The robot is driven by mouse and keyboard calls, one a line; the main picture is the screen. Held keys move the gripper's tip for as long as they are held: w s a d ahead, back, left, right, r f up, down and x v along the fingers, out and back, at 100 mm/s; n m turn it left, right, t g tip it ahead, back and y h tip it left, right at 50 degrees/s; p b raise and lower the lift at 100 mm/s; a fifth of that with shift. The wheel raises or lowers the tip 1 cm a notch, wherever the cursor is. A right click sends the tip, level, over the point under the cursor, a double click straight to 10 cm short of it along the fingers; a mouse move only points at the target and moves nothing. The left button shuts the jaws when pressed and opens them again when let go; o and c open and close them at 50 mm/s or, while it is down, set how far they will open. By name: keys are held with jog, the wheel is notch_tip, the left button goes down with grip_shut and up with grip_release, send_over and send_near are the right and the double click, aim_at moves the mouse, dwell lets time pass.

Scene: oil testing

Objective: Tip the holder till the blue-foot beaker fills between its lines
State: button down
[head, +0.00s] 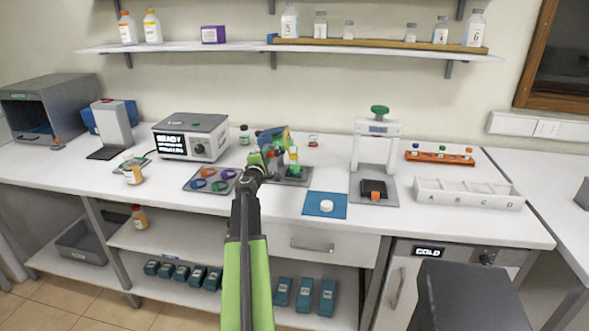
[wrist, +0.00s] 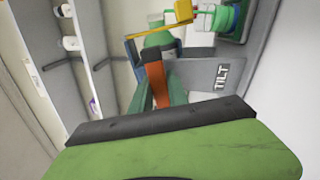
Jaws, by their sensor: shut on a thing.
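The tilting holder (head: 272,135), with blue and yellow parts, stands on a grey base on the bench. In the wrist view, its yellow part (wrist: 172,18) and a grey plate marked TILT (wrist: 205,75) show. My gripper (head: 262,158) is at the holder's left side. In the wrist view, my gripper (wrist: 157,92) is shut on the holder's orange handle (wrist: 156,80). A small green and yellowish vessel (head: 294,158) stands beside the holder; a green vessel with a bluish part (wrist: 222,20) shows in the wrist view. Its lines and liquid level are too small to read.
A tray with coloured rings (head: 211,186) lies left of my gripper. A blue mat (head: 316,211) with a white disc, a white press (head: 376,150) and a lettered tray (head: 466,194) stand to the right. A box reading READY (head: 190,137) stands behind at left.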

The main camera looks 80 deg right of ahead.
dwell(0.3)
jog(key=n, duration=0.4)
jog(key=shift+n, duration=0.3)
jog(key=n, duration=0.3)
jog(key=shift+n, duration=0.7)
jog(key=n, duration=0.6)
